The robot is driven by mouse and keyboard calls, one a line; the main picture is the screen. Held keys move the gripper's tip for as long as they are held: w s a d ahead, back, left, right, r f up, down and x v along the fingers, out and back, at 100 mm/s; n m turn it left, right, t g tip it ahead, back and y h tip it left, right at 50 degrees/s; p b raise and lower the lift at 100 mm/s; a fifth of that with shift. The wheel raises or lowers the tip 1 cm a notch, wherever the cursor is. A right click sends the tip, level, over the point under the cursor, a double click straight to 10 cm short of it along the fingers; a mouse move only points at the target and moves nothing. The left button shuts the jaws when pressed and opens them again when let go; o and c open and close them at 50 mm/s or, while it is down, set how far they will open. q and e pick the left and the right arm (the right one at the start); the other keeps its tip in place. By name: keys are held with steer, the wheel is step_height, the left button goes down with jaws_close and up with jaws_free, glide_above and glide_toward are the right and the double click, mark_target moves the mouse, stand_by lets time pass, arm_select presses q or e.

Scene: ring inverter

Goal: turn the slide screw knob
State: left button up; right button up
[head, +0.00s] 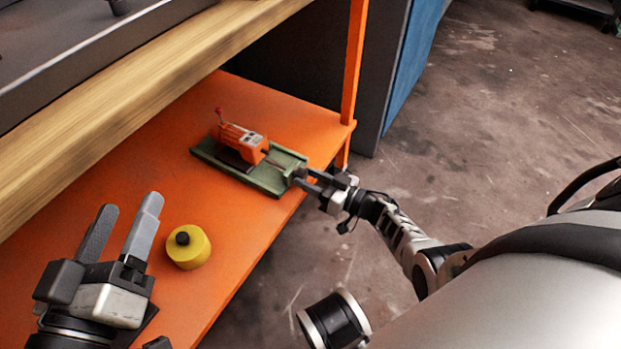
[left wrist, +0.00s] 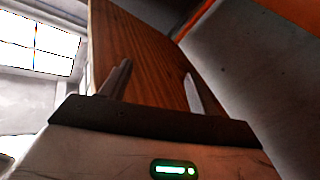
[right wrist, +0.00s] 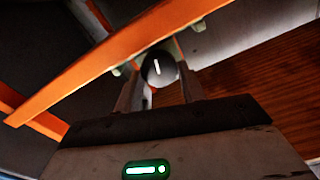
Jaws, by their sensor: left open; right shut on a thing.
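The slide device has a green base (head: 268,182) and an orange block (head: 241,137). It lies on the orange shelf, its near right end at the shelf's front edge. The knob (right wrist: 158,68) is dark and round with a white mark; it shows between the fingertips of my right gripper (right wrist: 160,90) in the right wrist view. In the head view my right gripper (head: 305,180) is shut on the knob at the base's right end and mostly hides it. My left gripper (head: 131,212) is open and empty over the shelf's left part.
A yellow round object (head: 188,248) with a black top stands on the orange shelf (head: 240,228), just right of my left gripper. A wooden upper shelf edge (head: 130,85) runs above at the left. An orange post (head: 355,60) rises behind the device. Open floor lies to the right.

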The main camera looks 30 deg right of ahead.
steer(key=shift+s, duration=0.1)
steer(key=shift+f+n, duration=0.1)
steer(key=shift+n, duration=1.1)
steer(key=n+b, duration=0.1)
steer(key=n, duration=0.3)
steer(key=shift+b, duration=0.35)
arm_select(q)
step_height(320, 180, up, 7)
steer(key=w+m+t+h+b, duration=0.1)
steer(key=m+t+h+b, duration=0.1)
steer(key=m, duration=0.3)
steer(key=shift+a+m+t+h, duration=0.35)
steer(key=shift+t+h, duration=0.35)
steer(key=shift+t, duration=0.2)
arm_select(e)
steer(key=shift+s+a+n, duration=0.1)
steer(key=shift+n, duration=3.5)
arm_select(q)
steer(key=shift+w+f, duration=0.1)
steer(key=shift+f, duration=0.05)
arm_select(e)
steer(key=o, duration=1)
steer(key=shift+f, duration=0.1)
